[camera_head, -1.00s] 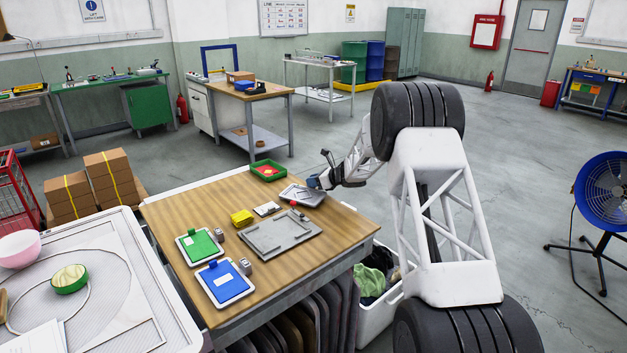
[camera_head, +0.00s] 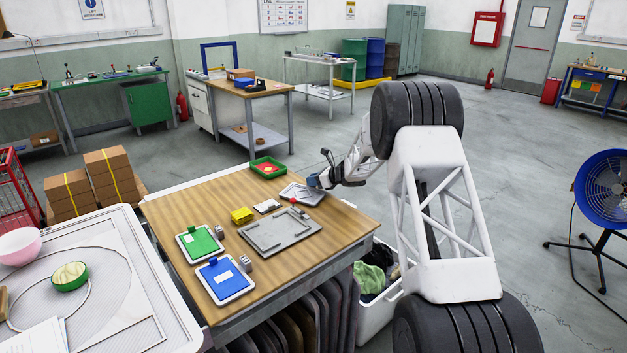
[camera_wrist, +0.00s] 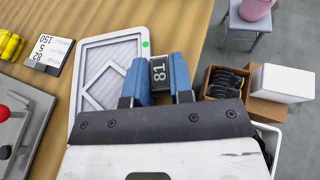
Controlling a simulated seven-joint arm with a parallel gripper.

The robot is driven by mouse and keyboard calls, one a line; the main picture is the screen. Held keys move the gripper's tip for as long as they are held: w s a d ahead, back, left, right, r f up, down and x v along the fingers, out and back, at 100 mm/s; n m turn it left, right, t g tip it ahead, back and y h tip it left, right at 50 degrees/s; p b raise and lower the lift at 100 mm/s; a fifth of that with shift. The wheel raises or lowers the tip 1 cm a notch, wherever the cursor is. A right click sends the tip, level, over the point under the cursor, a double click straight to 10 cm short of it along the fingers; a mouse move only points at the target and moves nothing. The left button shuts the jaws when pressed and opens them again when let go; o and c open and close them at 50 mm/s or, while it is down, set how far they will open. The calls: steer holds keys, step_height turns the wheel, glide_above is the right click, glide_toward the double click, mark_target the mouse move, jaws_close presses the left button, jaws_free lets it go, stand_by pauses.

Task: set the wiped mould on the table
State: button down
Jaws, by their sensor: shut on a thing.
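The mould is a flat pale grey tray with a raised rim and angular raised lines inside. It shows at the far right part of the wooden table (camera_head: 185,215) in the head view (camera_head: 295,190) and large in the wrist view (camera_wrist: 88,62). A dark tab marked 81 (camera_wrist: 159,75) sits at its edge. My gripper (camera_head: 316,182), with blue fingers in the wrist view (camera_wrist: 159,62), is shut on this tab. The mould lies low over the table top or on it; I cannot tell whether it touches. My gripper's body hides its near part.
A grey plate with a red knob (camera_head: 280,234) lies in front of the mould. A white card (camera_head: 267,206), yellow block (camera_head: 242,216) and green tray (camera_head: 282,163) are nearby. Green (camera_head: 200,243) and blue (camera_head: 228,281) boards lie at the near left. A white bin (camera_head: 378,300) stands beside the table.

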steer(key=shift+f, duration=0.15)
steer(key=c, duration=0.9)
jaws_free()
steer(key=shift+f, duration=0.1)
steer(key=shift+d, duration=0.1)
steer(key=shift+v, duration=3.85)
